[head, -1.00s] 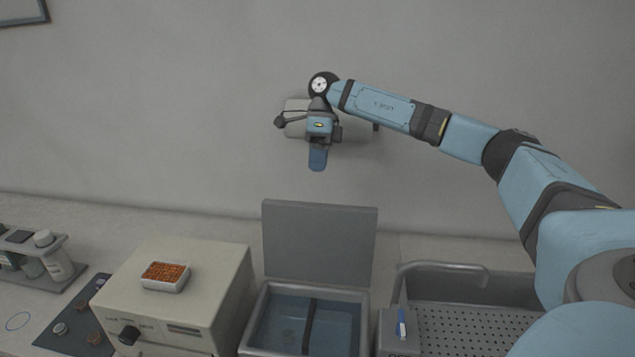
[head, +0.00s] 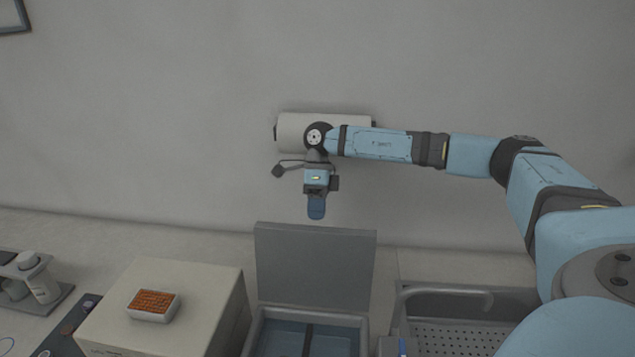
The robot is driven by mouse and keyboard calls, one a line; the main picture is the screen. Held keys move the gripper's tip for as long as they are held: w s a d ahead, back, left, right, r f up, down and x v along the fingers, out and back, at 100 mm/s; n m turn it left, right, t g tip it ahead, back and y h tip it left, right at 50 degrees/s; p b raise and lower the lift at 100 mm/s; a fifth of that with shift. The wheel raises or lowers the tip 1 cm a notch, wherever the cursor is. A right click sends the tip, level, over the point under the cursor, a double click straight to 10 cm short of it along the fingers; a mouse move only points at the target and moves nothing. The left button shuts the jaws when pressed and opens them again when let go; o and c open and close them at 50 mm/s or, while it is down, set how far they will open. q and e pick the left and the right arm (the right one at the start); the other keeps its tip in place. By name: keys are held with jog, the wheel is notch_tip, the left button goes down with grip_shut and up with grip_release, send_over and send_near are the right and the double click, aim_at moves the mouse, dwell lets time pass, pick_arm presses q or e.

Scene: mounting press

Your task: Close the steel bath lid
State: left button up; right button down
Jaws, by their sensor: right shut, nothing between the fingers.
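The steel bath (head: 264,335) stands on the counter at the bottom centre of the head view, with bluish liquid and a dark bar across it. Its grey lid (head: 316,268) stands upright at the back edge, open. My right gripper (head: 316,212) is shut and empty. My left gripper is not in view.
A beige box unit (head: 205,285) with a white tray of orange-brown pieces (head: 153,304) stands left of the bath. A sink with a perforated tray (head: 450,340) and grey tap (head: 445,292) is at right. A paper roll (head: 292,128) is on the wall behind my wrist.

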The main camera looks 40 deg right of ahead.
jog(key=shift+s+a+r+p, duration=0.2)
jog(key=shift+s+a+r, duration=0.1)
jog(key=shift+s+a, duration=0.2)
jog(key=shift+s+a+r+p, duration=0.2)
jog(key=shift+s+a+r, duration=0.15)
jog(key=shift+a, duration=0.25)
jog(key=shift+s+a, duration=0.35)
jog(key=shift+a, duration=0.05)
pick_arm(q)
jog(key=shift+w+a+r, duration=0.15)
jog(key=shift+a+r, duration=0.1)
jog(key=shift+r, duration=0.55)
pick_arm(e)
jog(key=shift+f, duration=0.1)
jog(key=shift+w, duration=0.1)
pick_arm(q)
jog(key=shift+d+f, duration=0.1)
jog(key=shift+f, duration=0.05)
